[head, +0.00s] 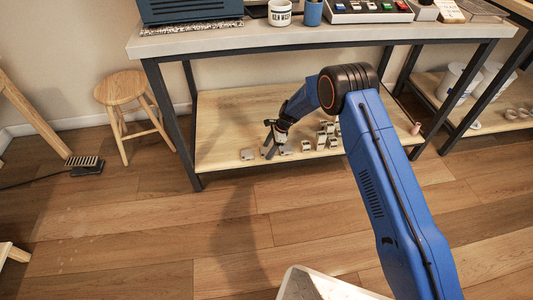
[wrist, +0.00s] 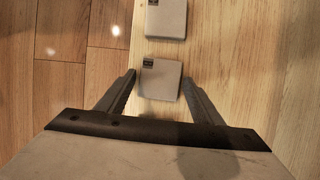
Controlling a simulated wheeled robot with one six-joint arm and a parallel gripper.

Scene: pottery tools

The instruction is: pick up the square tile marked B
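Two square grey tiles show in the wrist view. The nearer tile (wrist: 161,80) lies between my finger ends, and the farther tile (wrist: 166,18) lies beyond it at the top edge. Each has a small dark label at a corner, too small to read, so I cannot tell which is B. My gripper (wrist: 159,78) is open, fingers on either side of the nearer tile. In the head view my gripper (head: 270,152) is low over the front of the lower shelf, with a flat tile (head: 247,154) to its left and another (head: 285,150) to its right.
The wooden lower shelf (head: 225,125) sits under the workbench top (head: 300,38). Several small pale blocks (head: 322,138) stand to the right of my gripper. A dark bench leg (head: 172,125) stands at the left. The shelf's left part is clear.

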